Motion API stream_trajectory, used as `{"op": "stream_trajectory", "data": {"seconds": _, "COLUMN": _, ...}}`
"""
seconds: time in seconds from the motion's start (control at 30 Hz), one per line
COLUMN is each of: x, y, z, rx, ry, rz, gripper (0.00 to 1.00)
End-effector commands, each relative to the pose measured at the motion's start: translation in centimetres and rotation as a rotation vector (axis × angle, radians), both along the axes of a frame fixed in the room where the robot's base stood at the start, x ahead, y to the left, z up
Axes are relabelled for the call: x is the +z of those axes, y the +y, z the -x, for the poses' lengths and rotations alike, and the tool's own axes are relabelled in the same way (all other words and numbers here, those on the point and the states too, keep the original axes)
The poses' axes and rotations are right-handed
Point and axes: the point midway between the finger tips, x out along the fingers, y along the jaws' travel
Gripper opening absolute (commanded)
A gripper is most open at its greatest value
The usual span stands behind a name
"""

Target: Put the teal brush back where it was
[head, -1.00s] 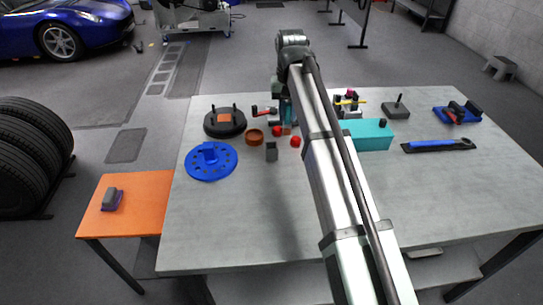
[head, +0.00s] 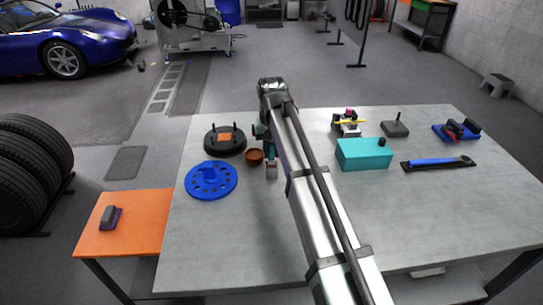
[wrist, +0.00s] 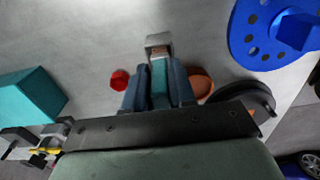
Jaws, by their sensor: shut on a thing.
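My gripper (wrist: 159,90) is shut on the teal brush (wrist: 159,86), which shows between its two dark fingers in the wrist view. The brush's brownish end meets or overlaps a small grey block-like holder (wrist: 159,40); I cannot tell whether it is inside, touching or only above it. In the head view, my arm partly hides the gripper (head: 269,142) and the brush. The grey holder (head: 271,172) stands on the table just in front of them.
An orange-brown bowl (head: 254,157) sits just left of the gripper, near a black disc (head: 222,145) and a blue disc (head: 211,184). A red ball (wrist: 120,79) lies on the other side. A teal box (head: 364,158) stands right. The table's front area (head: 235,240) is clear.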

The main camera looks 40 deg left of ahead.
Motion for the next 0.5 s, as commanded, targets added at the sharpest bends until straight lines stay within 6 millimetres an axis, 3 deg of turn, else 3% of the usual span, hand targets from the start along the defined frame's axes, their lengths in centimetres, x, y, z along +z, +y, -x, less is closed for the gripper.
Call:
{"op": "stream_trajectory", "data": {"seconds": 0.2, "x": -2.4, "y": -0.1, "z": 0.0, "rx": 0.0, "ry": 0.001, "rz": 0.001, "gripper": 0.0}}
{"op": "stream_trajectory", "data": {"seconds": 0.5, "x": -2.5, "y": 0.0, "z": 0.0, "rx": 0.0, "ry": 0.0, "rz": 0.0, "gripper": 0.0}}
